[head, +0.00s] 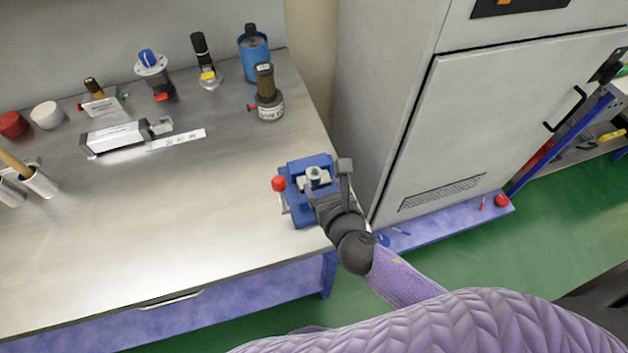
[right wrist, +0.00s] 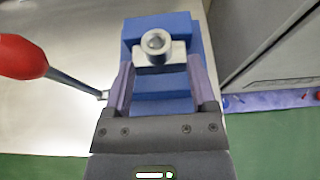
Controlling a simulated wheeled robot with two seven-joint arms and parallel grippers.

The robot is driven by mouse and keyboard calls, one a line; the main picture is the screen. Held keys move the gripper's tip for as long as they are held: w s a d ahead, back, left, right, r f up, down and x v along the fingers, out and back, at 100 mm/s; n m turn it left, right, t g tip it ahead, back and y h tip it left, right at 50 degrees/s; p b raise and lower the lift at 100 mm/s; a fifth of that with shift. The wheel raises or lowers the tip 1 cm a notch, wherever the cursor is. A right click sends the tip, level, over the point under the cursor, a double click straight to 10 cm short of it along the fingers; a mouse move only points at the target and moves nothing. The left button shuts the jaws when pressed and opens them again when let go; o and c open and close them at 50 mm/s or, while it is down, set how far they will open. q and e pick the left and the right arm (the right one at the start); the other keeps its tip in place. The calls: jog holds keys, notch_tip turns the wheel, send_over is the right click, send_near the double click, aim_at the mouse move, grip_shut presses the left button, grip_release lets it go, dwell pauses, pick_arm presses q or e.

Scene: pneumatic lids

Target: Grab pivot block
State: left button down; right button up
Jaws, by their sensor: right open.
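The pivot block (head: 314,176) appears to be the small silver piece with a round boss, seated in a blue vise (head: 296,208) at the table's right front corner. In the right wrist view, the pivot block (right wrist: 156,47) is at the upper middle, on the blue vise (right wrist: 160,22). My right gripper (head: 328,188) is over the vise. In the wrist view, its two fingers (right wrist: 161,68) are apart, with their tips beside the block's lower part. I cannot tell whether they touch it. My left gripper is not in view.
The vise's red-knobbed lever (right wrist: 22,57) sticks out to the left. A grey cabinet (head: 480,130) stands right of the table. Several pneumatic parts, including a gauge-like brown-topped cylinder (head: 267,100), stand at the back. The table's middle (head: 180,210) is clear.

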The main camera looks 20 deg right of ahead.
aim_at(316, 171)
jog(key=b+x, duration=0.1)
jog(key=x, duration=0.3)
jog(key=shift+w+f, duration=0.15)
jog(key=shift+w, duration=0.25)
jog(key=shift+c, duration=0.5)
grip_shut()
